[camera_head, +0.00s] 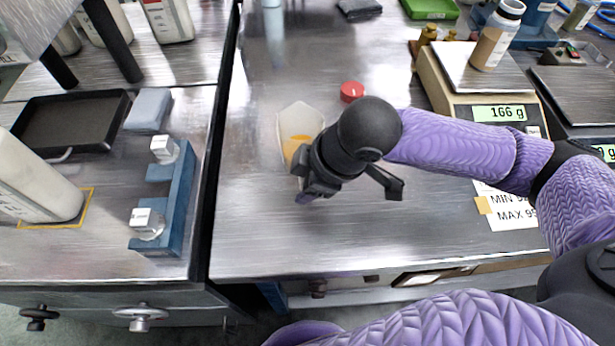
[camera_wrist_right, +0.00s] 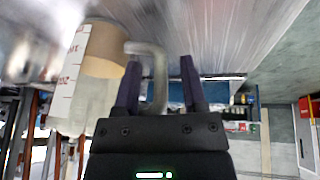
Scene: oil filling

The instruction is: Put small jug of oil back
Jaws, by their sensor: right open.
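The small jug (camera_head: 291,121) is a translucent white vessel with yellow-orange oil in it, on the steel bench in the head view. My right gripper (camera_head: 348,192) is at its near right side and hides part of it. In the right wrist view the jug (camera_wrist_right: 90,98) fills the left side, with red markings on its wall. Its handle (camera_wrist_right: 157,68) passes between the open fingers of my right gripper (camera_wrist_right: 160,80). The handle looks nearer the left finger; I cannot tell whether they touch. My left gripper is not in view.
A red cap (camera_head: 351,91) lies behind the jug. A scale (camera_head: 460,100) reading 166 g holds a brown bottle (camera_head: 497,36) at the right. A blue rack (camera_head: 178,200) and black tray (camera_head: 66,122) are on the left bench. The bench front left of my arm is clear.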

